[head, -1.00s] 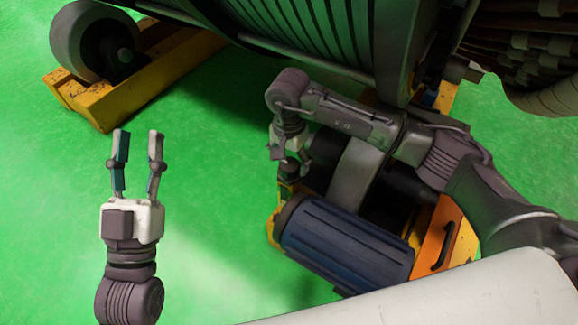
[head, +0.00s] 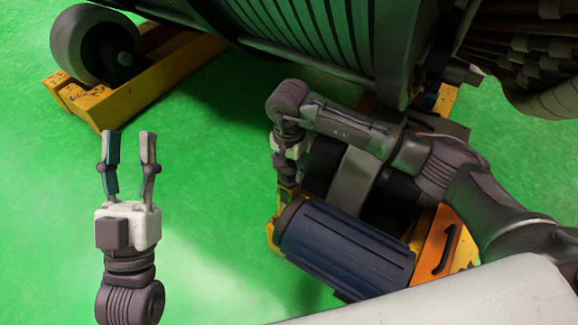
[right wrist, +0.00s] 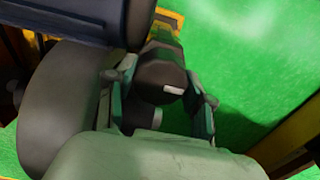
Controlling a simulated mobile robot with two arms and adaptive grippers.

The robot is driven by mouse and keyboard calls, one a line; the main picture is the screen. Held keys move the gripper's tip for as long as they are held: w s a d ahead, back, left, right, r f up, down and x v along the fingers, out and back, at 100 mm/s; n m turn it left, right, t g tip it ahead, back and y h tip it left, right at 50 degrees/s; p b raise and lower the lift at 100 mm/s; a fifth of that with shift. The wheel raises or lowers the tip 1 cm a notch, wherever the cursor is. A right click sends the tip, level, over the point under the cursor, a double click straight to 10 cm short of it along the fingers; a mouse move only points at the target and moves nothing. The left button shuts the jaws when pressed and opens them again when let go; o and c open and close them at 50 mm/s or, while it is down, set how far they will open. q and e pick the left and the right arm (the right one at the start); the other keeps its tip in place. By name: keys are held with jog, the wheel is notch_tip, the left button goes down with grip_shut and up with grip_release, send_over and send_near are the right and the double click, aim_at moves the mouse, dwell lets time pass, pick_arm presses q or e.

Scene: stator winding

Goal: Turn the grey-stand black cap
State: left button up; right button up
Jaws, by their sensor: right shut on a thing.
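The black cap (right wrist: 160,76) shows in the right wrist view as a dark rounded end with a small pale mark on its face. My right gripper (right wrist: 161,95) has one finger on each side of the cap and is shut on it. In the head view my right gripper (head: 289,172) points down beside the grey roller, above yellow frame parts; the cap itself is hard to make out there. My left gripper (head: 128,160) is open and empty over the green floor at the left. I cannot clearly pick out the grey stand.
A ribbed blue motor (head: 345,248) lies just below my right gripper. The grey roller (head: 355,185) stands right beside it. The large dark green stator drum (head: 300,40) fills the top. A yellow base with a wheel (head: 140,85) is at upper left. Green floor around my left gripper is clear.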

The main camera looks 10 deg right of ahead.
pick_arm(q)
jog(key=shift+w, duration=0.1)
